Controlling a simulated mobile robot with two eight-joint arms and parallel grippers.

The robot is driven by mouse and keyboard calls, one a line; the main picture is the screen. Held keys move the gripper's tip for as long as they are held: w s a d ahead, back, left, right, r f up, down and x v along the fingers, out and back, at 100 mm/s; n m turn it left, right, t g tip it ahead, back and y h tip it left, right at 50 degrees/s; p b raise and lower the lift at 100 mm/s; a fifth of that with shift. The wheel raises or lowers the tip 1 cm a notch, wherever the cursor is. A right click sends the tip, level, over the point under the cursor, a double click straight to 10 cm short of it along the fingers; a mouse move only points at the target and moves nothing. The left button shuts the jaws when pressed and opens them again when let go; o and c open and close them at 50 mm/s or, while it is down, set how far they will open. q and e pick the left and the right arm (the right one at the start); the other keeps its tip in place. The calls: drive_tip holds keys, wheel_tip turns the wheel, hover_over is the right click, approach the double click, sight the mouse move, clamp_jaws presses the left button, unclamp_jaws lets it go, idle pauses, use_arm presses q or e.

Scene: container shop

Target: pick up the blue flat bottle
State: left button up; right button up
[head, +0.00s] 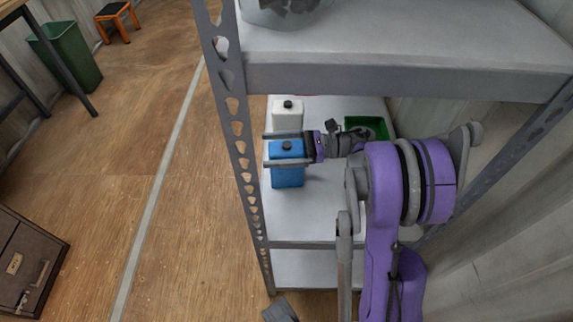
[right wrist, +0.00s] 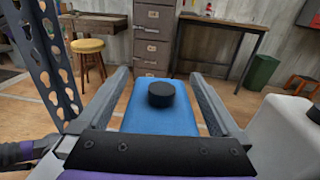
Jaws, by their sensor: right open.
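The blue flat bottle (head: 287,176) with a black cap stands upright on the middle shelf of the metal rack in the head view. My right gripper (head: 266,150) is open, with one finger on each side of the bottle. In the right wrist view the blue bottle (right wrist: 160,112) sits between the two open fingers (right wrist: 162,88), with small gaps that I cannot judge exactly. My left gripper is not clearly in view; a grey piece at the bottom edge of the head view cannot be identified.
A white bottle (head: 288,114) with a black cap stands just behind the blue one. A green tray (head: 366,127) lies behind my right wrist. The rack's perforated post (head: 238,135) is close left of the bottles, and the upper shelf (head: 400,75) overhangs them.

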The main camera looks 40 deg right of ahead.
clamp_jaws()
idle(0.4)
drive_tip(key=shift+r, duration=0.15)
